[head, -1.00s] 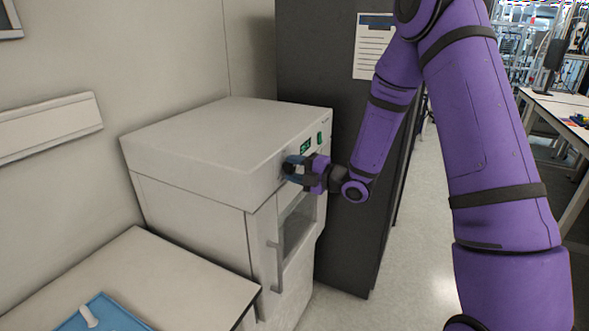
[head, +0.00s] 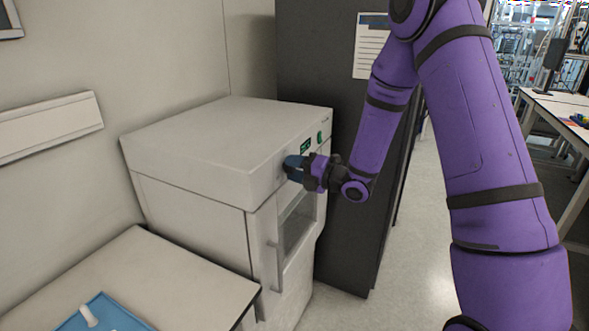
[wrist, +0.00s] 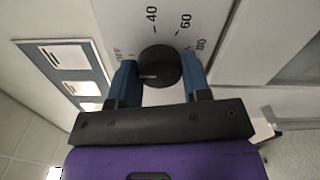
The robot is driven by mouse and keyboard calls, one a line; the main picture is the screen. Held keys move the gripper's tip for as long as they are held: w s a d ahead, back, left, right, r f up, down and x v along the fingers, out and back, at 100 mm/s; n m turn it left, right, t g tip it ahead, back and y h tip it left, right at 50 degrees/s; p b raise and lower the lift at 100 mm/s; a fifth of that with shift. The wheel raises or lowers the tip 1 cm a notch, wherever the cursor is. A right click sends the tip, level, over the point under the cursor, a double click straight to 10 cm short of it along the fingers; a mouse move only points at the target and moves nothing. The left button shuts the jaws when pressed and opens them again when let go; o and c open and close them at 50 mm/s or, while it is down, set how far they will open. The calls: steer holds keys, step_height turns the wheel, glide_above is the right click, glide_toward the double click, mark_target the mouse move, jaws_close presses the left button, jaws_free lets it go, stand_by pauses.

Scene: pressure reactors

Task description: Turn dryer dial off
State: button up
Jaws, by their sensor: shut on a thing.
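The dryer (head: 200,150) is a pale box-shaped cabinet against the wall. Its black round dial (wrist: 165,64) sits on the front panel, beside printed marks 40, 60 and 80 and a partly hidden label ending in "FF". The dial's white pointer line points left in the wrist view, near the side where that label is. My gripper (wrist: 159,78) is shut on the dial, with one blue finger on each side. In the head view my gripper (head: 292,168) is at the upper front of the dryer and hides the dial.
A small green display (head: 306,144) and a green switch (head: 320,137) are on the dryer's panel. A door handle (head: 275,267) is below. A dark cabinet (head: 345,235) stands close behind the dryer. A table with a blue tray (head: 108,318) is at lower left.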

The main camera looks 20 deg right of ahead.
steer(key=shift+f, duration=0.1)
steer(key=o, duration=0.9)
steer(key=shift+d, duration=0.1)
steer(key=v, duration=1)
steer(key=shift+s+d, duration=0.2)
steer(key=shift+s, duration=0.1)
